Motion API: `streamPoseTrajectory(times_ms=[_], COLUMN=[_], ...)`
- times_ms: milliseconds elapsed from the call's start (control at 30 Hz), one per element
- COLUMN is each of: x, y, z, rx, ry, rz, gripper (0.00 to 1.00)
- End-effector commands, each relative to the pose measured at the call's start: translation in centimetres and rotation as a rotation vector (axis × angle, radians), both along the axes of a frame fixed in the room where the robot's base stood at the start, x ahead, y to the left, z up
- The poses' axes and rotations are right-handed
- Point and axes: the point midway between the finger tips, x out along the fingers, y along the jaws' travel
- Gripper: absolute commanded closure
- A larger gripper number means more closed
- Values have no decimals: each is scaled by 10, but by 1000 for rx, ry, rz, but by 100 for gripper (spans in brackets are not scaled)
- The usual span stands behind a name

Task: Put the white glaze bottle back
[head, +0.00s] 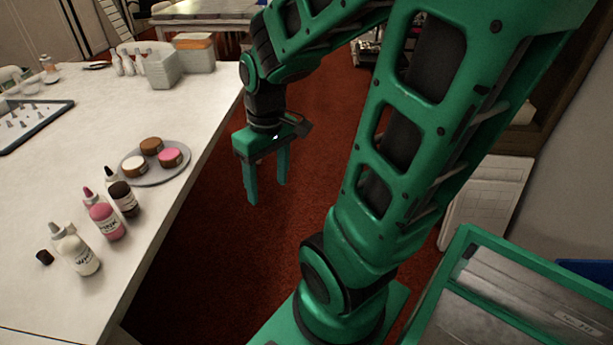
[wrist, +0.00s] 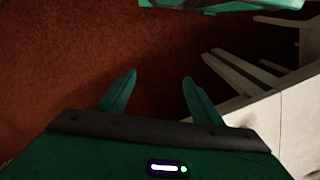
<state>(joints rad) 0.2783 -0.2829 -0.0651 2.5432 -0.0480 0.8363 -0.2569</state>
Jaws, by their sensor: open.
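The white glaze bottle (head: 79,254) stands upright on the white table at the near left, its label partly readable. A small dark cap (head: 44,257) lies just left of it. A pink bottle (head: 104,218) and a dark brown bottle (head: 124,199) stand in a row behind it. My gripper (head: 268,192) hangs over the red floor, right of the table edge and apart from all the bottles. Its two fingers are spread and empty. In the wrist view the open fingers (wrist: 158,82) point over the red floor, and no bottle shows there.
A round grey turntable (head: 182,175) holds three small cakes behind the bottles. A tray with metal nozzles (head: 30,122) lies at the far left. Boxes (head: 194,54) stand at the back of the table (head: 190,117). The table front between turntable and edge is narrow.

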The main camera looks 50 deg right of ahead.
Motion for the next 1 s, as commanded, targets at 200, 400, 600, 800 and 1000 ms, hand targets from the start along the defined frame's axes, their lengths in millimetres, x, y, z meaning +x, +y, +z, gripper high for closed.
streamPoseTrajectory(times_ms=[200, 400, 600, 800, 1000], x=[-63, -89, -92, -91, -91], y=[-21, -38, -38, -38, -38], z=[29, 37, 38, 37, 37], rx=[-20, -12, -12, -12, -12], ry=[37, 59, 61, 60, 60], rz=[-351, -499, -511, -509, -508], gripper=[40, 40, 40, 40, 40])
